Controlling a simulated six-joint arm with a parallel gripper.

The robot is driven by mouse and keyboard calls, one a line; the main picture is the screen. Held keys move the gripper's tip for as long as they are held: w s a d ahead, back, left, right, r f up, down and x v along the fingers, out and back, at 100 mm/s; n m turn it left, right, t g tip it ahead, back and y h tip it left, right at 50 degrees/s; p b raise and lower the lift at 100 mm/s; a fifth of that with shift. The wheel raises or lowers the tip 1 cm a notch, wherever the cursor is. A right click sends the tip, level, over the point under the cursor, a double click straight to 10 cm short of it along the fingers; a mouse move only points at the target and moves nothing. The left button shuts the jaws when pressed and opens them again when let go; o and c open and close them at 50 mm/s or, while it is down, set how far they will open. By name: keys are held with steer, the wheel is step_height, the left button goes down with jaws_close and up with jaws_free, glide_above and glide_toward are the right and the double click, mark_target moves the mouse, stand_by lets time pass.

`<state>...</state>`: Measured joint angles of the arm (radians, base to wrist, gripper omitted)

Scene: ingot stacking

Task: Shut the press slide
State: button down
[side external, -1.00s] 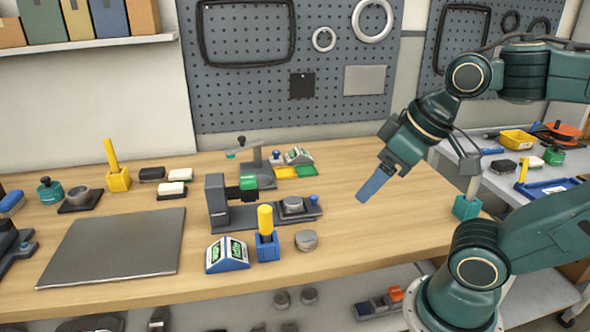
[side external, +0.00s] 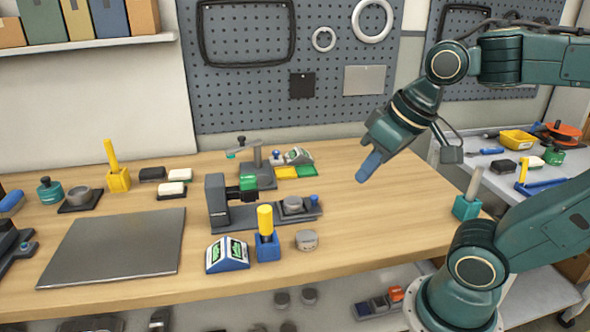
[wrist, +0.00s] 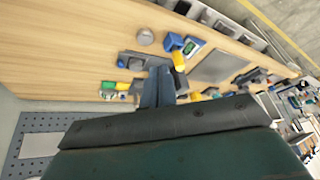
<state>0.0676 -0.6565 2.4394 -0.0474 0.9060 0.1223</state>
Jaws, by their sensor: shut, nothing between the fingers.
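The press also shows in the wrist view (wrist: 130,57), partly hidden behind my fingers. My gripper (side external: 362,178) is shut and empty, in the air to the right of the knob and apart from it. Its blue fingers show in the wrist view (wrist: 158,85).
A blue block with a yellow handle (side external: 267,246), a blue-white display box (side external: 227,255) and a loose grey puck (side external: 306,240) stand in front of the press.

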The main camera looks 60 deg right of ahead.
steer(key=w+d+m+g, duration=0.1)
steer(key=w+d+m, duration=0.3)
steer(key=w+m, duration=0.25)
steer(key=m+g+y, duration=0.2)
steer(key=m+y, duration=0.1)
steer(key=m, duration=0.8)
glide_above(318, 204)
steer(key=s+d, duration=0.1)
steer(key=s, duration=0.3)
step_height(318, 204, down, 8)
steer(key=d+f+m, duration=0.5)
steer(key=d, duration=0.3)
steer(key=shift+s+f+y, duration=0.3)
steer(key=shift+s+y, duration=0.1)
steer(key=shift+s, duration=0.05)
steer(key=shift+f, duration=0.15)
steer(key=x, duration=0.9)
steer(key=shift+w+a+f, duration=0.1)
steer(key=shift+a+f, duration=0.05)
steer(key=shift+f, duration=0.05)
steer(key=shift+w+a+f, duration=0.15)
steer(key=shift+w+a, duration=0.35)
steer(key=shift+a, duration=0.4)
steer(key=shift+w+a, duration=0.5)
steer(key=shift+a, duration=0.35)
